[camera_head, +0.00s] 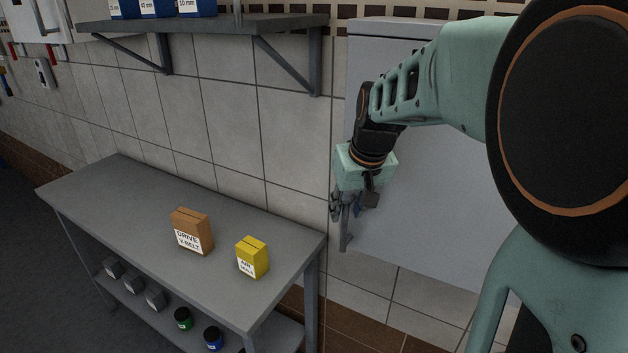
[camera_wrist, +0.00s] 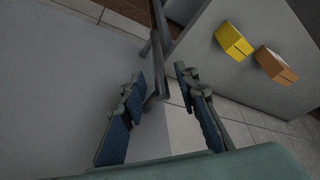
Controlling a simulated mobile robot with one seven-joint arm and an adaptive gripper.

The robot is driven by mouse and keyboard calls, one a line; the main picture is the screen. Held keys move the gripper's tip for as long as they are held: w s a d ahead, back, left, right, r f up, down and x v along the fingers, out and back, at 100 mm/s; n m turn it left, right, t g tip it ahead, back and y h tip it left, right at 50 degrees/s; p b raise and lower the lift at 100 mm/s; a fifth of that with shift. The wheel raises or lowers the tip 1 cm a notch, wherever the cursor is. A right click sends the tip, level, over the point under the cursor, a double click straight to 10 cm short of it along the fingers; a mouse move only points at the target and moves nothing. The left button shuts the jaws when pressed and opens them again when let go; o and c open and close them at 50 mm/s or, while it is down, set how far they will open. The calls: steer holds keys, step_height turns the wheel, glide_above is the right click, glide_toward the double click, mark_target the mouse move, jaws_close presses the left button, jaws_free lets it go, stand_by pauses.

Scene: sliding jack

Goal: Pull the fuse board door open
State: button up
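The fuse board is a grey wall cabinet; its flat door (camera_head: 430,190) fills the right of the head view behind my arm and looks shut. The door also fills the left of the wrist view (camera_wrist: 60,80). A grey upright bar handle (camera_head: 345,235) stands at the door's left edge, its upper part hidden by my gripper. My gripper (camera_head: 348,203) is at this handle. In the wrist view its two fingers (camera_wrist: 160,76) are apart, and the handle (camera_wrist: 157,62) shows between their tips. I cannot tell whether either finger touches it.
A grey table (camera_head: 130,200) stands left of the cabinet, holding an orange-brown box (camera_head: 191,232) and a yellow box (camera_head: 252,258). Several small items sit on its lower shelf. A wall shelf (camera_head: 205,24) is above. Tiled wall shows between table and cabinet.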

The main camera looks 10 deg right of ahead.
steer(key=shift+b+x, duration=0.45)
steer(key=shift+x, duration=1)
steer(key=shift+c, duration=0.4)
jaws_close()
